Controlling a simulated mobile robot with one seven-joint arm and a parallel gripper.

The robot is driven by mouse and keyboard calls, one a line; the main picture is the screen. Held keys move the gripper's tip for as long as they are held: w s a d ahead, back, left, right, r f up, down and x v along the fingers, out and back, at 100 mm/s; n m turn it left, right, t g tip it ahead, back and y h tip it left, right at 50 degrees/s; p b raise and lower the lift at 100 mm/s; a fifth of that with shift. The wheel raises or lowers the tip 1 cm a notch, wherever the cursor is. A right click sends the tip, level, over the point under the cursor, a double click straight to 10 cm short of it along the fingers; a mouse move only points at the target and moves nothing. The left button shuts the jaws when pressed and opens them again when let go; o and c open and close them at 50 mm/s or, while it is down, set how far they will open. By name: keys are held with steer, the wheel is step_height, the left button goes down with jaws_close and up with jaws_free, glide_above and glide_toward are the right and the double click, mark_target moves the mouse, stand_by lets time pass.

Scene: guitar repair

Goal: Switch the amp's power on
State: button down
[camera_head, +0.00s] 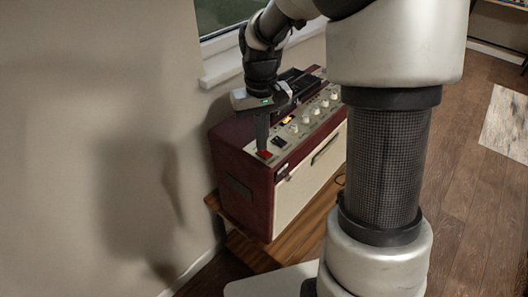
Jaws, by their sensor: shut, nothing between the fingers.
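The amp (240,189) is a dark red box with a cream front, standing on a wooden bench. Its cream top panel carries several pale knobs and a red power switch (265,154) at the near left end. My gripper (262,147) points down with its fingers shut and empty. Its tips are right at the red switch, touching it or just above; I cannot tell which. The fingers partly cover the switch, and its on or off position is too small to make out. A small yellow-orange patch (287,121) shows on the panel farther back.
The wooden bench (262,252) holds the amp close to the wall on the left. A window sill (222,72) is behind the amp. My own arm column blocks the view to the right of the amp. Open wooden floor and a light rug (506,125) lie at the far right.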

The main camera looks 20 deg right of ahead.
steer(key=shift+f, duration=0.4)
step_height(320, 180, up, 7)
steer(key=p, duration=0.5)
stand_by(0.5)
stand_by(0.4)
steer(key=s+r+t+p, duration=0.2)
steer(key=s+r+t, duration=0.3)
steer(key=s+r, duration=1)
steer(key=shift+s+m+t, duration=0.3)
steer(key=shift+s+m, duration=0.1)
steer(key=shift+s, duration=1.6)
